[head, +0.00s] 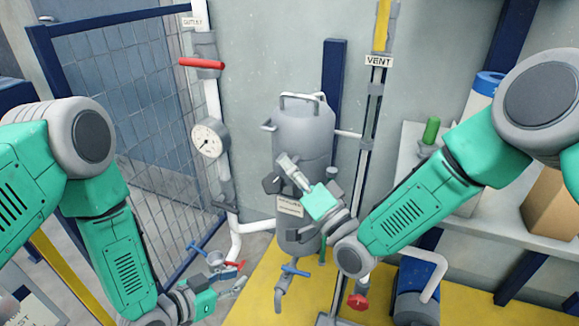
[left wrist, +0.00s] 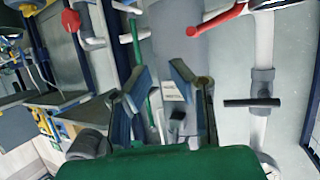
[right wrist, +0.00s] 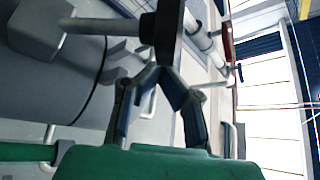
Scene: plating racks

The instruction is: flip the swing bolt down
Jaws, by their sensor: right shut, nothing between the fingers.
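The grey vessel (head: 303,140) stands upright in the middle of the head view, with a handle on its lid and a small grey lug (head: 269,126) at its upper left. I cannot tell for certain which part is the swing bolt. A grey rod with a dark knob (right wrist: 147,28) reaches across the top of the right wrist view, beside the vessel wall (right wrist: 45,85). My right gripper (head: 287,164) is shut and empty in front of the vessel, its tips just below a dark bar (right wrist: 168,40). My left gripper (head: 239,286) is open and empty, low and left of the vessel.
A pipe with a gauge (head: 209,139) and red handle (head: 202,63) stands left of the vessel. The VENT pipe (head: 376,100) is close on its right. Blue and red valve handles (head: 234,265) are near my left gripper. A shelf (head: 490,175) is at right.

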